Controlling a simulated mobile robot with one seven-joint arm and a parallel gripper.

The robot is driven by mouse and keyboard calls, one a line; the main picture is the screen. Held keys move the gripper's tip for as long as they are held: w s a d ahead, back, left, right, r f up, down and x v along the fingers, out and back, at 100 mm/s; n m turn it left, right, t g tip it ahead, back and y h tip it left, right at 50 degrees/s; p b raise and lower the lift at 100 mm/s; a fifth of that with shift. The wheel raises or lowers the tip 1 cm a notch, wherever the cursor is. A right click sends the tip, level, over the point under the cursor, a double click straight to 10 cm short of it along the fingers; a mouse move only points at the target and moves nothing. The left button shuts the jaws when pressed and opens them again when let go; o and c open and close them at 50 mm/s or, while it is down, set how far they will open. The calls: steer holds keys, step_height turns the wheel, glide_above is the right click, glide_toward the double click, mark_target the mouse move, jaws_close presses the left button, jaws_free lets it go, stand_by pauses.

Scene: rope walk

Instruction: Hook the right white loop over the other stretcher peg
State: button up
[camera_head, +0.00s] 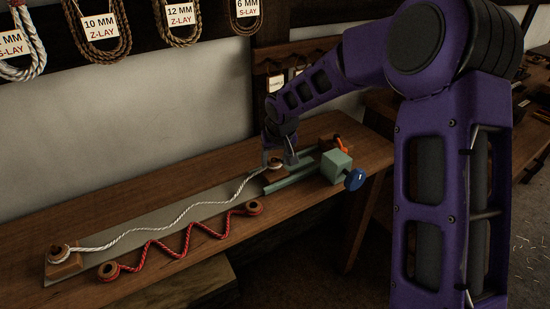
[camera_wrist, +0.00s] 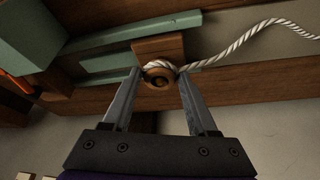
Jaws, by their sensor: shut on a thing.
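The white rope (camera_head: 178,219) runs slack along a grey plate on the bench. Its left loop is around the left peg (camera_head: 60,251) on a wooden block. Its right end reaches the other stretcher peg (camera_head: 276,163) on the wooden block at the right. In the wrist view the right white loop (camera_wrist: 158,64) lies around the far side of the round wooden peg (camera_wrist: 158,80); I cannot tell whether it is fully down. My gripper (camera_wrist: 161,72) is shut on the right white loop, one finger on each side of it and the peg.
A red rope (camera_head: 177,245) zigzags in front of the white rope between two wooden rings. A green vise-like block (camera_head: 336,165) with a blue knob (camera_head: 354,179) stands just right of the peg. Labelled rope hanks (camera_head: 100,30) hang on the wall behind. The bench's left part is open.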

steer(key=shift+f+b, duration=0.4)
steer(key=shift+f, duration=0.35)
steer(key=shift+f, duration=0.15)
steer(key=o, duration=1.4)
steer(key=p+v, duration=0.3)
steer(key=v, duration=1.4)
steer(key=shift+s, duration=0.15)
steer(key=shift+d+r, duration=0.15)
steer(key=shift+r, duration=0.05)
